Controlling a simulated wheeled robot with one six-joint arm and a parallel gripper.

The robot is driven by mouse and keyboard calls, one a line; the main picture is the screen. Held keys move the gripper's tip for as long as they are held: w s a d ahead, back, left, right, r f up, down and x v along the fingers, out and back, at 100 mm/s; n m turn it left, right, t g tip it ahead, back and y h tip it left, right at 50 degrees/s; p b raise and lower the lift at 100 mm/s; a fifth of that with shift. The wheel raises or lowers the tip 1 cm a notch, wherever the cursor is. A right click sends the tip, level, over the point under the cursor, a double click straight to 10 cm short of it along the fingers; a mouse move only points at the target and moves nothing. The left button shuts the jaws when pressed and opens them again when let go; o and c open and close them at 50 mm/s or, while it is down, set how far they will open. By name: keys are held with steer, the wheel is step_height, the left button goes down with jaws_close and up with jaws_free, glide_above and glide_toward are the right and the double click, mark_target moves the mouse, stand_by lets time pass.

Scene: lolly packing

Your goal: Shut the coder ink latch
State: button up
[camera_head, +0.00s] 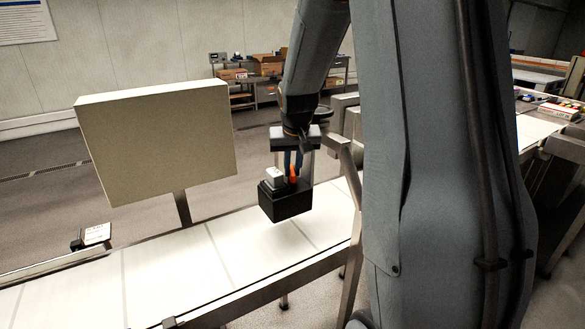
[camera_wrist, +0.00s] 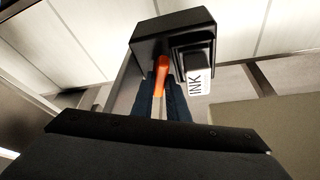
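The coder is a black box (camera_head: 286,203) over the conveyor; its dark body also shows at the top of the wrist view (camera_wrist: 150,42). A white ink block (camera_head: 275,174) sits on it, and its "INK" label shows in the wrist view (camera_wrist: 199,80). The orange latch (camera_head: 293,174) stands up beside the ink block; it also shows in the wrist view (camera_wrist: 161,76). My gripper (camera_head: 293,168) points down at the latch. Its dark blue fingers (camera_wrist: 164,92) lie close on both sides of the latch, a narrow gap between them. Whether they grip it is unclear.
The pale conveyor belt (camera_head: 180,270) runs below the coder. A large beige panel (camera_head: 158,140) on a post stands left of it. A small device with a white top (camera_head: 96,234) lies further left. Shelves with boxes (camera_head: 268,66) stand at the back.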

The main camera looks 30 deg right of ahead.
jaws_close()
steer(key=shift+b, duration=0.3)
steer(key=m+b, duration=0.1)
steer(key=b, duration=0.1)
steer(key=m+h+b, duration=0.1)
steer(key=m+b, duration=0.1)
steer(key=shift+w+a+f+g+b, duration=0.15)
steer(key=shift+w+f+g+b, duration=0.05)
steer(key=shift+g+b, duration=0.15)
steer(key=m+h+b, duration=0.1)
steer(key=m+b, duration=0.2)
steer(key=shift+g, duration=0.35)
steer(key=m+g+b, duration=0.1)
steer(key=m+b, duration=0.2)
steer(key=shift+w+a+r+m+h, duration=0.1)
steer(key=shift+m+h, duration=0.2)
steer(key=shift+r+m+g+b, duration=0.1)
steer(key=shift+m+g+b, duration=0.8)
steer(key=shift+m, duration=1)
